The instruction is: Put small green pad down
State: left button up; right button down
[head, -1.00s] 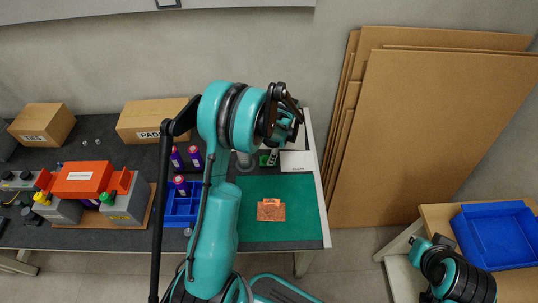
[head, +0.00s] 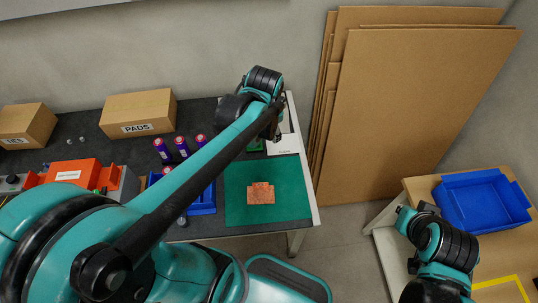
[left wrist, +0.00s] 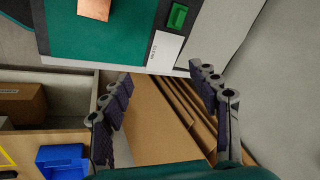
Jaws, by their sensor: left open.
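The small green pad (left wrist: 177,17) lies on a dark patch of the table beside a white label card (left wrist: 165,48), in the left wrist view. In the head view only a bit of green (head: 256,146) shows there, partly behind my arm. My left gripper (left wrist: 163,88) is open, with nothing between its fingers and apart from the pad. In the head view the left gripper is mostly hidden by its own arm over the table's right side. My right arm shows at the lower right, but its gripper cannot be made out.
A green mat (head: 236,206) holds a copper piece (head: 261,193). Several purple cylinders (head: 182,147) stand near a blue bin (head: 203,203). The PADS box (head: 138,112) is at the back. Cardboard sheets (head: 415,110) lean right of the table. A blue tray (head: 484,200) sits on the side table.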

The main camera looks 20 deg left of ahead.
pick_arm(q)
jog(key=s+d+r+n+t+h, duration=0.1)
jog(key=s+d+n+t, duration=0.2)
jog(key=s, duration=0.7)
jog(key=d+n, duration=0.2)
jog(key=n, duration=0.1)
jog(key=shift+s+d+r+t, duration=0.15)
jog(key=shift+d+r+t, duration=0.05)
jog(key=shift+r+t, duration=0.1)
jog(key=shift+a, duration=0.15)
